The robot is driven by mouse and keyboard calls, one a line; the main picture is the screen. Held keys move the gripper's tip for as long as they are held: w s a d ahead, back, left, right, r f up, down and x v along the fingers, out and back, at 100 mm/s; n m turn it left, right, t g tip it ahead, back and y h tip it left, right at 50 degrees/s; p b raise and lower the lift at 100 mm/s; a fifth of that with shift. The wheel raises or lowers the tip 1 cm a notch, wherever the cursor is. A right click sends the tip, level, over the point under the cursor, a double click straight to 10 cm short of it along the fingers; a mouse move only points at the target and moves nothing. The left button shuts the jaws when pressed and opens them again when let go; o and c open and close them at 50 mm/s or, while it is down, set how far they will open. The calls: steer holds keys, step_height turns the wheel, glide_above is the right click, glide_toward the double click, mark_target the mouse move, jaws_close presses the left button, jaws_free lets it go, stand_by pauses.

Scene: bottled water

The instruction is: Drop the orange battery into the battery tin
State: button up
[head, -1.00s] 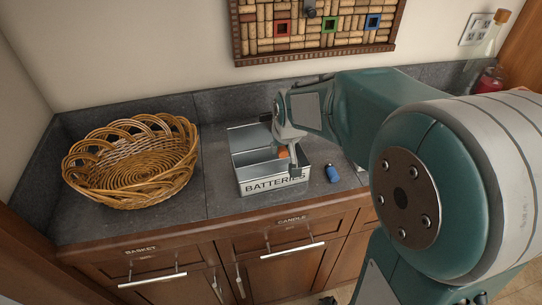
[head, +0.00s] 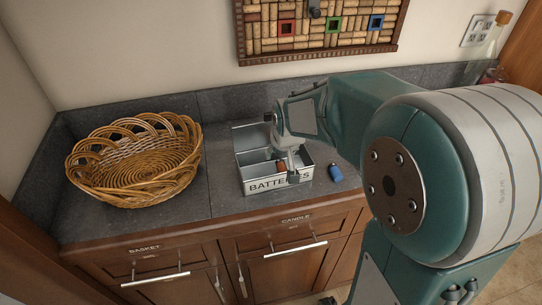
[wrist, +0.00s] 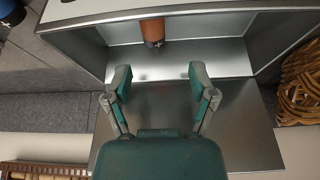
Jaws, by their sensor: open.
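The battery tin (head: 262,186), a grey metal box lettered "BATTERIES", stands on the counter with its lid open at the back. The orange battery (head: 281,166) is inside the tin, partly hidden by my gripper in the head view. In the wrist view the orange battery (wrist: 153,30) shows near the lettered front wall, its end towards the camera. My gripper (wrist: 159,82) is over the tin with its two fingers spread and nothing between them. The battery is beyond the fingertips and apart from them in the wrist view.
A blue battery (head: 335,173) lies on the counter to the right of the tin. A wicker basket (head: 135,165) stands to the left, with bare counter between. A cork board (head: 320,30) hangs on the wall behind. A glass bottle (head: 490,45) is at far right.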

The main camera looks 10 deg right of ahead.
steer(key=shift+s+a+r, duration=0.1)
steer(key=shift+r, duration=0.1)
steer(key=v, duration=1.1)
steer(key=shift+r, duration=0.2)
steer(key=shift+s+d, duration=0.1)
steer(key=shift+d, duration=0.1)
steer(key=s, duration=1.7)
steer(key=shift+s+f+t, duration=0.25)
steer(key=shift+s+t, duration=0.15)
